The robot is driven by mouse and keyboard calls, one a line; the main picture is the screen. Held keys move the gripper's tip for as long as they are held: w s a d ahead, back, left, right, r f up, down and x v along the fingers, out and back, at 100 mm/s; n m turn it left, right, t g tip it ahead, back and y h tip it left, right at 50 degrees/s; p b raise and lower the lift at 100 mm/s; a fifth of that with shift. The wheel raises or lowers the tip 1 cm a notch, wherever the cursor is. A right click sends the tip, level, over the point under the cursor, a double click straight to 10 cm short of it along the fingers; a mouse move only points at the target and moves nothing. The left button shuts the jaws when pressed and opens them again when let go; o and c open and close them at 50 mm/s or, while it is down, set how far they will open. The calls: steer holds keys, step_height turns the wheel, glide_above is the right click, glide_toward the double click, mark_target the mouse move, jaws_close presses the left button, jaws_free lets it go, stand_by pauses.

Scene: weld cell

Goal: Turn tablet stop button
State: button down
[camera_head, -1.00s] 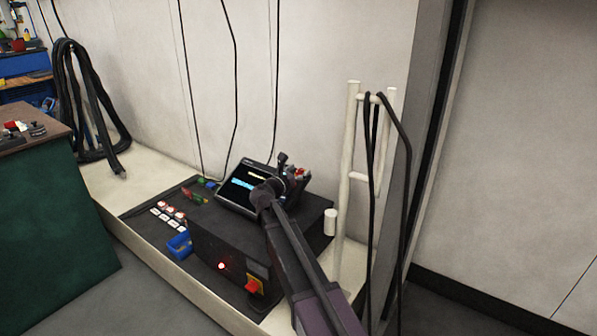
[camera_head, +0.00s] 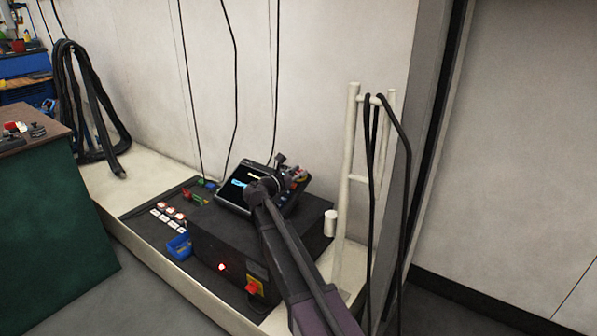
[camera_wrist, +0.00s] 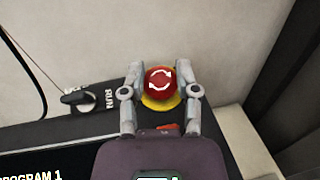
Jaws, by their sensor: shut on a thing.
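The stop button (camera_wrist: 159,81) is a red mushroom knob with white turn arrows on a yellow ring. It sits at the top edge of the tablet (camera_wrist: 70,142) in the wrist view. My gripper (camera_wrist: 161,72) has one finger on each side of the knob and is shut on it. In the head view the tablet (camera_head: 236,197) leans on a black cabinet with its screen lit. My arm covers part of the tablet there, and the stop button cannot be made out clearly.
A black selector switch (camera_wrist: 77,97) marked RUN is left of the button. The black cabinet (camera_head: 215,240) has a red-and-yellow switch (camera_head: 253,288). A blue bin (camera_head: 179,246) is beside it. A white post frame (camera_head: 352,140) with hanging cables stands to the right.

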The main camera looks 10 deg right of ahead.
steer(key=m+g, duration=0.1)
steer(key=m+g+h, duration=0.1)
steer(key=m+g, duration=0.2)
steer(key=shift+w+r+m+g+h+p, duration=0.1)
steer(key=shift+w+m+g+h+p, duration=0.2)
steer(key=shift+m+h+p, duration=0.1)
steer(key=shift+s+m+g, duration=0.1)
steer(key=shift+m+g, duration=0.8)
steer(key=shift+c, duration=1.5)
jaws_free()
steer(key=shift+s, duration=0.2)
steer(key=shift+n+t, duration=0.3)
